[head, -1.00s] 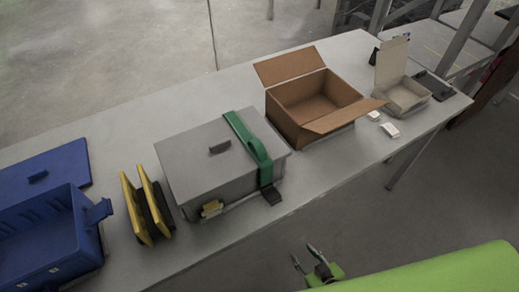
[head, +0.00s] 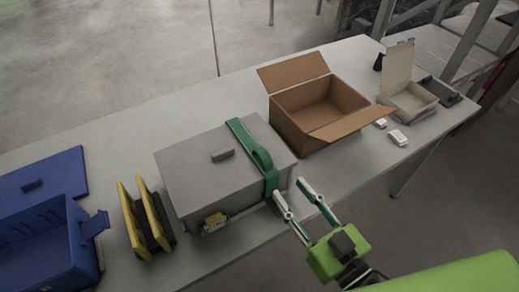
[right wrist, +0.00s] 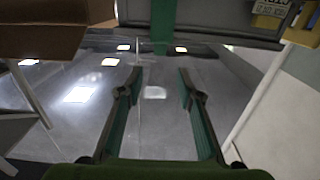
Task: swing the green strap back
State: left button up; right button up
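The green strap (head: 252,152) runs over the lid and down the front of a closed grey box (head: 190,168) on the table. In the right wrist view the strap (right wrist: 163,22) hangs at the top centre against the grey box wall. My right gripper (head: 289,188) is open and empty, its fingertips close to the strap's lower end at the box's front right corner. In the right wrist view the fingers (right wrist: 158,72) are apart with nothing between them. I cannot tell whether a fingertip touches the strap. My left gripper is not in view.
An open cardboard box (head: 305,120) stands right of the grey box. Yellow-and-black pieces (head: 146,218) and a blue crate (head: 45,245) are to the left. A small open carton (head: 408,98) and white items (head: 397,138) lie at the far right.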

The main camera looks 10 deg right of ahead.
aim_at(268, 161)
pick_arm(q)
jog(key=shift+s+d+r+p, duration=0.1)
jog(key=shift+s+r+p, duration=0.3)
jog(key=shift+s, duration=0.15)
pick_arm(e)
jog(key=x, duration=1.3)
jog(key=shift+w+f, duration=0.1)
grip_shut()
